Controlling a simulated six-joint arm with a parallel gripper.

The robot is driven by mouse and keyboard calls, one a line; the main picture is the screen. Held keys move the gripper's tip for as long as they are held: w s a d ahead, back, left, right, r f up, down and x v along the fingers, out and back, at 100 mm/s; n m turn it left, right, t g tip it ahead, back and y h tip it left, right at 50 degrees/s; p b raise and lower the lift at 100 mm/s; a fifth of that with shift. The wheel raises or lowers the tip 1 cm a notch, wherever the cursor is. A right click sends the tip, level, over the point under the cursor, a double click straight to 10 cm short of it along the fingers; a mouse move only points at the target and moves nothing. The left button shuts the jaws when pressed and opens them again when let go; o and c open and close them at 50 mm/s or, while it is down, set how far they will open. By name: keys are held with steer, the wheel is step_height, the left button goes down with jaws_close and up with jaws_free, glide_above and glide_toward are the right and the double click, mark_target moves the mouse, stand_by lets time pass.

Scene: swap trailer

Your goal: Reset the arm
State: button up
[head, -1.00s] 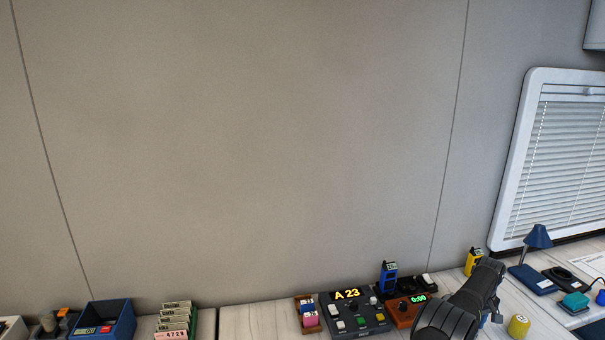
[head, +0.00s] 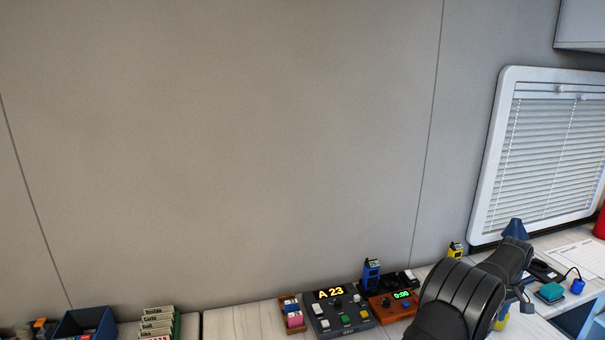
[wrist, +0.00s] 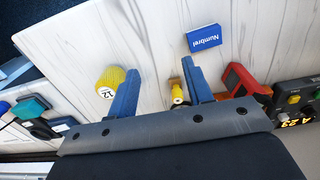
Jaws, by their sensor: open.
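My gripper (wrist: 160,95) shows in the wrist view with its two blue fingers apart and nothing held between them. It is above a pale wooden worktop (wrist: 85,38). A yellow round object marked 12 (wrist: 110,80) is just left of the left finger. A small yellow item (wrist: 177,93) shows close by the right finger; whether it touches cannot be told. In the head view my dark arm rises at the lower right, and the gripper itself is not clearly visible there.
In the wrist view a blue box (wrist: 204,38) lies beyond the fingers, with a red device (wrist: 243,80) at right. The head view shows a control panel reading A 23 (head: 338,312), an orange timer (head: 394,306), a blue bin (head: 84,322), card files (head: 158,322) and a blinded window (head: 545,150).

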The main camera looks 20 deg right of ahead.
steer(key=w+a+r+n, duration=0.2)
steer(key=w+a+r, duration=0.1)
steer(key=w+a, duration=0.45)
steer(key=w+a+r+n, duration=0.1)
steer(key=w+a+r, duration=0.2)
steer(key=w+a, duration=0.45)
steer(key=w+a+n, duration=0.1)
steer(key=w+a, duration=0.4)
steer(key=a, duration=0.3)
steer(key=w+a+n, duration=0.2)
steer(key=w+a, duration=0.3)
steer(key=a, duration=0.3)
steer(key=shift+w+a, duration=0.2)
steer(key=shift+a, duration=0.1)
steer(key=shift+o, duration=0.2)
